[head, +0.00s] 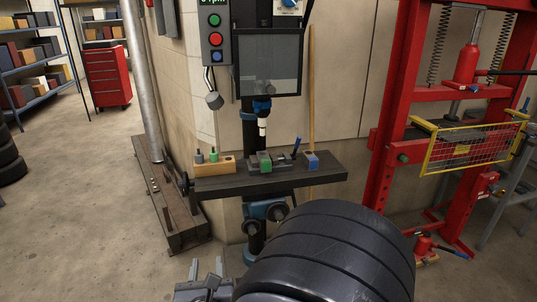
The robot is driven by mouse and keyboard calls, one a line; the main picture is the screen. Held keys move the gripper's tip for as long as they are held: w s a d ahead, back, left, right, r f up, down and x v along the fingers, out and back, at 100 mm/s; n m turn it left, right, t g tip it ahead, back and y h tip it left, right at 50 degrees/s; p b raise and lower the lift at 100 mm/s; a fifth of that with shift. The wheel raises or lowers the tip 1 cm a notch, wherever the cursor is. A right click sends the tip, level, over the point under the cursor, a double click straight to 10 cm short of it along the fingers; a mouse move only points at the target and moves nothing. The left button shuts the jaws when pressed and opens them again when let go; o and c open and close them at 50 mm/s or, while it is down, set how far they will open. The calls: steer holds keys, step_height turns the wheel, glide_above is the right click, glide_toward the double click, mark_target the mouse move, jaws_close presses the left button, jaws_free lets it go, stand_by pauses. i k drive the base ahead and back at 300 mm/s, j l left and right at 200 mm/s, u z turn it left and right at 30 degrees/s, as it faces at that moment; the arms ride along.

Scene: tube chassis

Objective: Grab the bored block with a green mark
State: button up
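A small grey block with a green mark (264,161) is on the dark drill-press table (235,187), near the middle and under the drill spindle. It sits beside or in a dark clamp-like fixture (283,161); I cannot tell which. Its bore is too small to make out. A similar block with a blue mark (311,161) sits farther right on the same table. My gripper (207,268) is at the bottom of the view, in front of and below the table, well apart from the blocks. Its two grey fingers are spread and nothing shows between them.
A wooden holder (213,167) with grey and green pegs stands at the table's left end. The drill spindle (262,118) hangs above the blocks. A red press frame (400,110) with a yellow guard (470,147) stands right. Open floor (90,220) lies left.

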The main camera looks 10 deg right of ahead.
mark_target(264, 162)
steer(key=i+l+u, duration=0.15)
steer(key=i+l, duration=1.05)
steer(key=i, duration=0.15)
